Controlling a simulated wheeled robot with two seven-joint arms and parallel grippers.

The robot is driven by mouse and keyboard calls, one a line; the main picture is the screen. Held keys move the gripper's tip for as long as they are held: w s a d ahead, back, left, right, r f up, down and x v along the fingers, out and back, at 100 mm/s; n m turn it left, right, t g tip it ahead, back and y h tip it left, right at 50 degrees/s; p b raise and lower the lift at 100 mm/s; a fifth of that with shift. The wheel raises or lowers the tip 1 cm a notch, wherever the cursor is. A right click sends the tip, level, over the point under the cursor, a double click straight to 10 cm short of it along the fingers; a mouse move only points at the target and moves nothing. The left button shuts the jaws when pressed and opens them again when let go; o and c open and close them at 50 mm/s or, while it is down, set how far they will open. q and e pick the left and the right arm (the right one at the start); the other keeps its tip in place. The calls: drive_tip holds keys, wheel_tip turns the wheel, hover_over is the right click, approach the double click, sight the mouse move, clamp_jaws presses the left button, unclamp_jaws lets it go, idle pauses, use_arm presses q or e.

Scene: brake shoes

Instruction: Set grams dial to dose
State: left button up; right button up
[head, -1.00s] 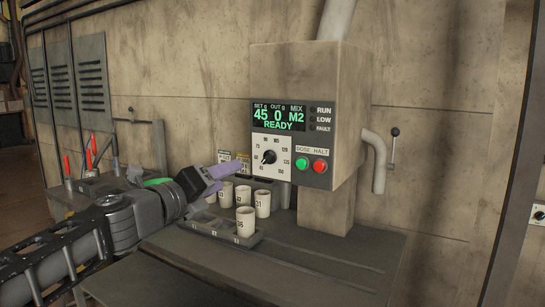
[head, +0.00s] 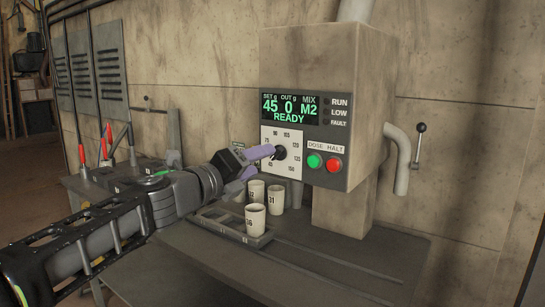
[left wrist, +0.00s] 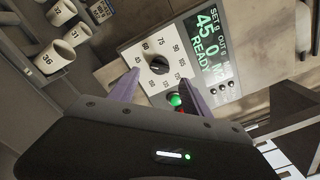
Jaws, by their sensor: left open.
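The grams dial is a black knob (head: 280,153) on a white scale plate (head: 270,134) on the front of the dosing machine (head: 305,65). The display (head: 290,108) reads SET 45, OUT 0, MIX M2, READY. My left gripper (head: 256,162) is at the plate's left side, its purple fingers reaching toward the knob. In the left wrist view, the knob (left wrist: 159,64) lies ahead of the two spread, empty fingers (left wrist: 155,88), beyond their tips; whether either finger touches it I cannot tell. My right gripper is not in view.
Green (head: 314,161) and red (head: 334,166) buttons sit right of the dial. White numbered cups, such as cup 36 (head: 255,220), stand in a tray (head: 232,234) below. A lever (head: 420,142) is at the machine's right. Red-handled levers (head: 103,148) stand at the left.

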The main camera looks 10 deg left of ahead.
sight(275, 155)
use_arm(q)
drive_tip(key=x, duration=0.6)
drive_tip(key=shift+w, duration=0.1)
drive_tip(key=shift+c, duration=0.2)
clamp_jaws()
